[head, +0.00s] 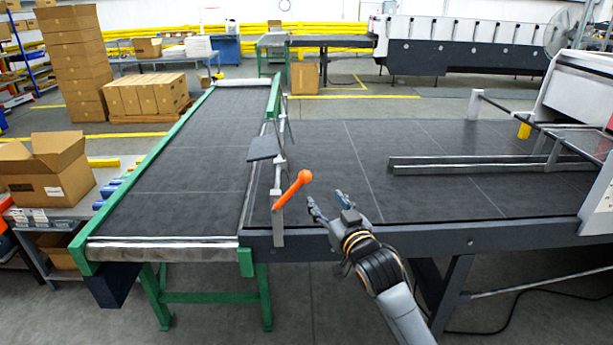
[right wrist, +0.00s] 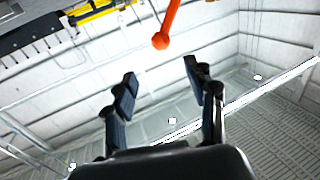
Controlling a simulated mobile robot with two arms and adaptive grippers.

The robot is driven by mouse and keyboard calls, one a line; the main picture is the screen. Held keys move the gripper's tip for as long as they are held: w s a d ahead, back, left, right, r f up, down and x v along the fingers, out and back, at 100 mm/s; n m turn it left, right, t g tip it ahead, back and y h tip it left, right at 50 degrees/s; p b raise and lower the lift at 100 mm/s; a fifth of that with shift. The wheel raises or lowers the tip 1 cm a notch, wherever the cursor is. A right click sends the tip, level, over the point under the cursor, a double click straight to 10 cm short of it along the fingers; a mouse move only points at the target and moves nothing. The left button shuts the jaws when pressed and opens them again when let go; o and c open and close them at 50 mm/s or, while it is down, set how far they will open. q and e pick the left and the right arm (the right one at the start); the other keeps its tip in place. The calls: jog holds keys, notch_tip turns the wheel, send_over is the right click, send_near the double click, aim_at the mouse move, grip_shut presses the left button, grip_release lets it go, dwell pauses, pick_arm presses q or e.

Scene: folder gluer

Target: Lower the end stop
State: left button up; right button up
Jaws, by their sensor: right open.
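The end stop (head: 264,148) is a dark grey plate, held raised and tilted above the belt at the junction of the two conveyors. An orange lever (head: 291,190) is on the grey post by the near conveyor rail and slants up to the right to a round knob. My right gripper (head: 326,201) is open and empty, just right of the lever and apart from it. In the right wrist view the lever's orange knob (right wrist: 161,40) shows beyond the open fingertips (right wrist: 160,72), roughly between them. My left gripper is not in view.
The green-framed conveyor (head: 190,150) lies on the left, and the wide dark belt (head: 400,145) runs to the right. Metal guide rails (head: 490,163) lie on that belt. An open carton (head: 45,168) stands at far left. The belt around the end stop is clear.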

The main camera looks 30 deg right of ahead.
aim_at(307, 179)
jog(key=p+x, duration=0.3)
jog(key=x, duration=1)
jog(key=shift+w+a+f, duration=0.1)
jog(key=shift+w+a, duration=0.05)
grip_shut()
